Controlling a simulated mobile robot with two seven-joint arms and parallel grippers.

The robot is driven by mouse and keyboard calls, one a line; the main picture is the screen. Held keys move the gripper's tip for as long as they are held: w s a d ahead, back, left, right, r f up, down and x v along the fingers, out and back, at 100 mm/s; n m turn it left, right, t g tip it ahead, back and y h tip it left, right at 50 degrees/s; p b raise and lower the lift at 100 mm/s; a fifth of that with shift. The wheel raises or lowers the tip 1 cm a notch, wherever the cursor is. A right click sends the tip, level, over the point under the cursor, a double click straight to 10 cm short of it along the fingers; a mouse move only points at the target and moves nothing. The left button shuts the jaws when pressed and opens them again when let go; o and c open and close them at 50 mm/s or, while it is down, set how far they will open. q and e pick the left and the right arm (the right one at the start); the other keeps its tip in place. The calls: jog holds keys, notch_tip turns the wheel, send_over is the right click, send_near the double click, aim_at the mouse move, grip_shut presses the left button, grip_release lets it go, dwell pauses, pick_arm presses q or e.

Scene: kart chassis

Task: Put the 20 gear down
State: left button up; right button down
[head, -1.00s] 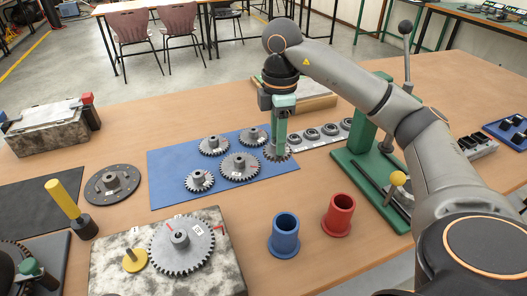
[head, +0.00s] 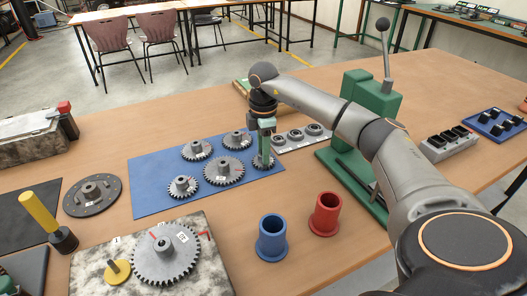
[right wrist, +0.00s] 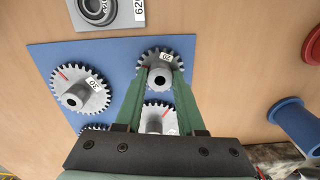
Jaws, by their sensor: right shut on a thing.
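My right gripper (head: 265,151) points straight down at the right end of the blue mat (head: 150,201). It is shut on the hub of the 20 gear (head: 262,163), a small grey toothed gear. In the right wrist view the 20 gear (right wrist: 151,57) sits between the fingertips, its label facing up. It is level and at or just above the mat; I cannot tell whether it touches. Several other grey gears lie on the mat, the nearest a gear (head: 236,140) to its left and a large one (head: 224,171). My left gripper is not in view.
A row of grey rings on a pale strip (head: 290,149) lies just behind the mat. A green press (head: 370,100) stands to the right. Blue (head: 272,240) and red (head: 325,215) bushings stand in front. A stone plate (head: 90,250) bears a large gear (head: 165,256).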

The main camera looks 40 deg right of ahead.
jog(key=shift+r, duration=0.1)
jog(key=shift+f, duration=0.2)
jog(key=c, duration=0.5)
grip_release()
jog(key=shift+r, duration=0.15)
jog(key=shift+r+p, duration=0.85)
jog(key=shift+r, duration=5.2)
